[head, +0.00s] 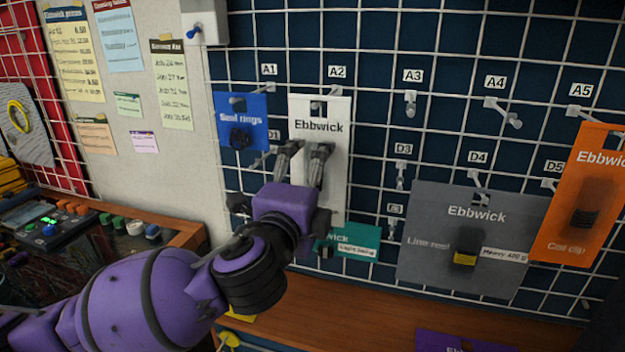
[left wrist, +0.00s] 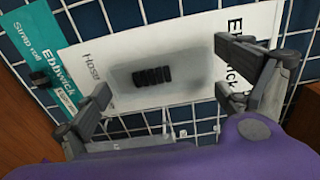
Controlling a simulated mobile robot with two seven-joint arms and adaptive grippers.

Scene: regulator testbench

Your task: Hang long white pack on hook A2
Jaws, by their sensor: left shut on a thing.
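The long white pack (head: 335,180) with "Ebbwick" lettering is upright against the wire grid, its top edge just below the A2 label. It also shows in the left wrist view (left wrist: 100,60), with a black ribbed item in its clear window. My left gripper (head: 304,148) is shut on the pack, its fingers in front of its upper part; it also shows in the left wrist view (left wrist: 168,70). Hook A2 (head: 334,89) is at the pack's top edge, near its punched hole. I cannot tell whether the hook passes through the hole. My right gripper is not in view.
A blue seal rings pack (head: 240,122) hangs left, at A1. A teal pack (head: 358,243) is low beside the white pack. Hook A3 (head: 410,102) is bare. A grey pack (head: 425,215) and an orange pack (head: 578,190) hang to the right. A wooden bench (head: 380,307) lies below.

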